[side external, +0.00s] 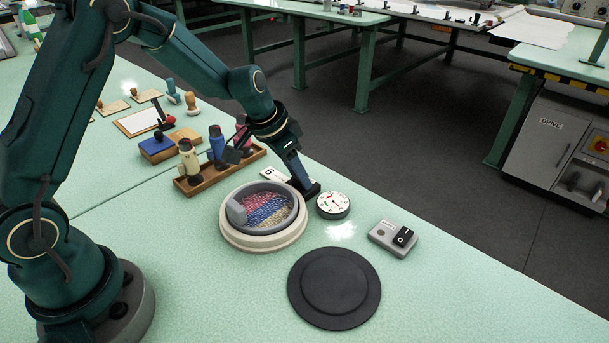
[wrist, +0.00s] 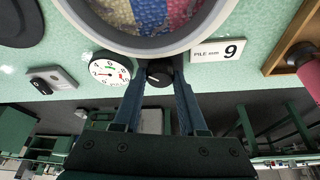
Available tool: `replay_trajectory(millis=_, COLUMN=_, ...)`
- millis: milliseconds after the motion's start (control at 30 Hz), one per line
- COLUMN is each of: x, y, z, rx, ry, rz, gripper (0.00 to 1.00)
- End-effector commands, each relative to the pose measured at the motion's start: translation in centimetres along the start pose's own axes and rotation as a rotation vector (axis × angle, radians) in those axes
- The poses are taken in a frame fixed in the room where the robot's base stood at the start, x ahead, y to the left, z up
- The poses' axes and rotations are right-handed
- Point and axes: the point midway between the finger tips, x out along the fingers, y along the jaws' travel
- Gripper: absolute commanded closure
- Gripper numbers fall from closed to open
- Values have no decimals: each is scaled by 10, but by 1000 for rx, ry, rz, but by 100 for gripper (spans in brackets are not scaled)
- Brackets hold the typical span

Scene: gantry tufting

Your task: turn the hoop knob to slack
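The hoop knob (wrist: 159,73) is a small dark round knob with a light mark, at the rim of the hoop in the wrist view. My gripper (wrist: 160,76) has its two blue fingers on either side of the knob, tips close to its sides. I cannot tell whether they touch it. The hoop (side external: 264,243) is a pale ring with a grey inner rim around red, blue and cream tufting (side external: 268,209). In the side view my gripper (side external: 312,190) is at the hoop's right edge and hides the knob. A dial gauge (side external: 333,204) with a white face stands beside it.
A grey switch box (side external: 384,237) and a black round pad (side external: 335,315) lie to the right and front. The table's front right is clear.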

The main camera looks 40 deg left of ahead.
Motion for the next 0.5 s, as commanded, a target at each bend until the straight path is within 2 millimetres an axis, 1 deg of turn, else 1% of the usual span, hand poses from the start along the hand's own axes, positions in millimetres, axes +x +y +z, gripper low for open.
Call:
replay_trajectory(millis=233, x=0, y=1, z=0, rx=-11, ry=-1, rz=-4, gripper=100)
replay_trajectory(millis=500, x=0, y=1, z=0, rx=-104, ry=-1, rz=-45, gripper=100)
